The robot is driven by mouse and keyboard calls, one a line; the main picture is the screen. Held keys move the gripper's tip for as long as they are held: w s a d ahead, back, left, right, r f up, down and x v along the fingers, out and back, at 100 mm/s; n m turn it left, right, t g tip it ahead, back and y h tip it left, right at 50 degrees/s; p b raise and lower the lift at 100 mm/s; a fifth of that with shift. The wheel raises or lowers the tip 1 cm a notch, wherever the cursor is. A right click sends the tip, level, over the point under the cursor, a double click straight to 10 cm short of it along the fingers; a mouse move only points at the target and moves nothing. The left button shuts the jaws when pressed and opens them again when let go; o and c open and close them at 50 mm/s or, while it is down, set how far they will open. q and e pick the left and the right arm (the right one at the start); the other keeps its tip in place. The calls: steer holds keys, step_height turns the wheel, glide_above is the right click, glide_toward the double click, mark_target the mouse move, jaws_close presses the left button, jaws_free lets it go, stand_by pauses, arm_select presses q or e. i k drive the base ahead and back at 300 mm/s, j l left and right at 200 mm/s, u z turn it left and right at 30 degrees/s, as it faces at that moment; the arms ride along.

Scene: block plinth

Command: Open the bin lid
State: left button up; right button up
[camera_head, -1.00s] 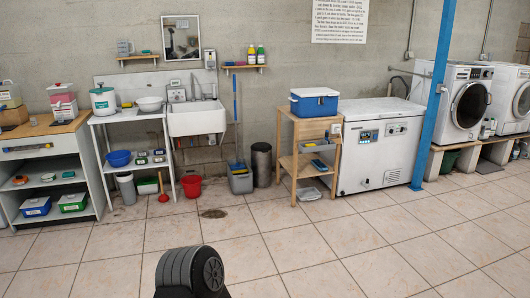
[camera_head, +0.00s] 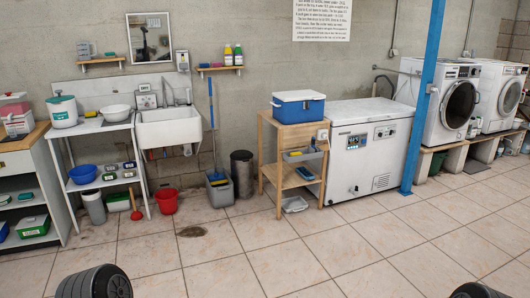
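A dark cylindrical bin (camera_head: 242,174) stands upright on the floor against the back wall. It is between the grey bucket and the wooden stand. Its dark top looks closed, but it is too small to be sure. A pale grey bin-like container (camera_head: 94,207) stands under the white table at the left. Neither of my grippers is in view. Only dark rounded parts of my arms show at the bottom left and bottom right edges, far from the bin.
A grey bucket (camera_head: 220,192) holding a blue-handled mop stands just left of the bin. A wooden stand (camera_head: 268,157) with a blue cooler (camera_head: 298,106) is to its right. A red bucket (camera_head: 167,201) sits further left. The tiled floor (camera_head: 225,260) in front is clear.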

mark_target(244, 156)
steer(key=i+j+u, duration=0.3)
steer(key=i, duration=0.65)
steer(key=i+u, duration=0.3)
steer(key=i, duration=0.7)
steer(key=i+l, duration=0.1)
steer(key=i, duration=2.45)
steer(key=i+l+u, duration=0.1)
steer(key=i+u, duration=0.2)
steer(key=i, duration=0.6)
